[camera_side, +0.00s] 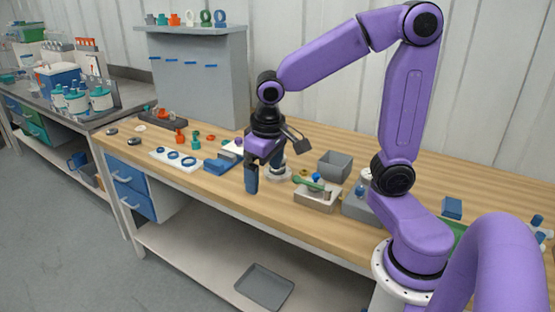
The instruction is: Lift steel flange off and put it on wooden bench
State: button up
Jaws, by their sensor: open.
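My gripper (262,170) hangs over the front middle of the wooden bench (345,234), with its fingers pointing down. It is open, and I see nothing held in it. A small round grey-and-white metallic piece (279,172) stands on the bench just behind and to the right of the fingers. It may be the vessel with the steel flange, but it is small and partly hidden by my gripper. I cannot make out the flange as a separate part or whether the fingers touch anything.
A grey open bin (335,165) and a pale box with a green-handled thing (317,195) stand right of the gripper. A white board with blue rings (175,158) and a blue block (220,163) lie left. The bench's front strip looks clear.

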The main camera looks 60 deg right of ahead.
jog(key=w+d+r+m+h, duration=0.1)
jog(key=w+d+m+h, duration=0.1)
jog(key=w+d+m, duration=0.75)
jog(key=w+d+r+m+h, duration=0.1)
jog(key=w+d+m, duration=0.4)
jog(key=d, duration=0.8)
jog(key=shift+m+g, duration=0.3)
jog(key=shift+m, duration=0.15)
jog(key=shift+s+d+x, duration=0.1)
jog(key=shift+s+x, duration=0.1)
jog(key=shift+x, duration=2.7)
jog(key=shift+s+d+x, duration=0.1)
jog(key=shift+s+x, duration=0.05)
jog(key=shift+x, duration=2.7)
jog(key=shift+s+x, duration=0.2)
jog(key=shift+x, duration=2.7)
jog(key=shift+r, duration=0.1)
jog(key=c, duration=1.3)
